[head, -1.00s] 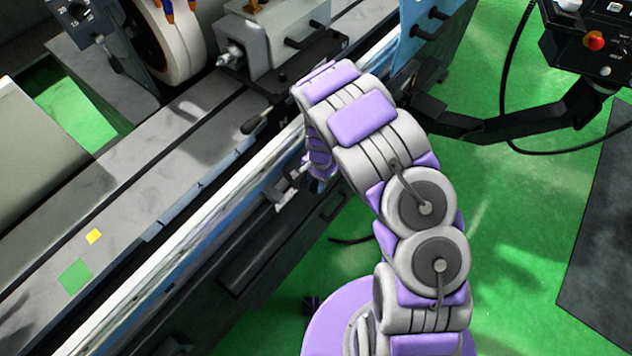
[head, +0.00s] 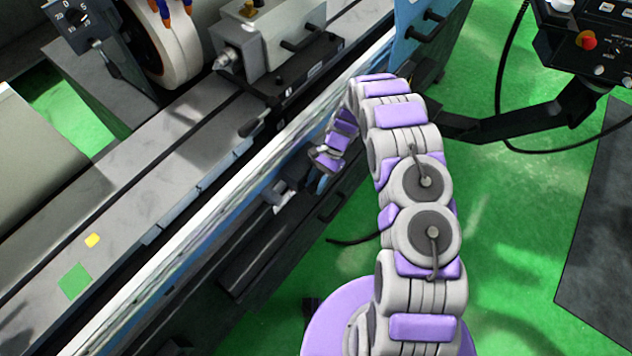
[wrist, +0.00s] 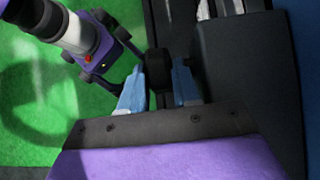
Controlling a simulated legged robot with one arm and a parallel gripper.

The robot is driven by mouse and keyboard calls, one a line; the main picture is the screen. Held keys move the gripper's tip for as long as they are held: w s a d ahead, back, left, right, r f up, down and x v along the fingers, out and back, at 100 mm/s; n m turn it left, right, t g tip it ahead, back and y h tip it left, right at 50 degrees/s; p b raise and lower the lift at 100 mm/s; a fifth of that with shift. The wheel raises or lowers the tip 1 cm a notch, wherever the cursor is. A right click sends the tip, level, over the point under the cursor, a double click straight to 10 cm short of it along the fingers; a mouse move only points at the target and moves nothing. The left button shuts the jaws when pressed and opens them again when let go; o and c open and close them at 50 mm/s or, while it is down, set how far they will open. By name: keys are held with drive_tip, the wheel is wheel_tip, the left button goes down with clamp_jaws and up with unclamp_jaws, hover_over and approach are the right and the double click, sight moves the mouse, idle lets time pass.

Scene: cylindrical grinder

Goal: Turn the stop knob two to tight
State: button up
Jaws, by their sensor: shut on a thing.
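My gripper (wrist: 158,92) shows in the wrist view with its two pale blue fingers shut on a small black knob (wrist: 158,66), which looks like the stop knob. One finger lies on each side of it. In the head view my gripper (head: 321,183) is low at the machine's front side, fingers pointing down. The knob is hidden there behind my gripper and arm. How tight the knob is cannot be seen.
The grinder's long table (head: 150,185) runs diagonally across the head view. A metal fitting (head: 280,190) sits on the front side left of my gripper. A control panel (head: 588,45) on a dark arm stands at upper right.

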drive_tip(key=shift+w, duration=0.15)
drive_tip(key=o, duration=0.7)
drive_tip(key=p+v, duration=0.1)
drive_tip(key=v, duration=1.6)
drive_tip(key=shift+w+r, duration=0.15)
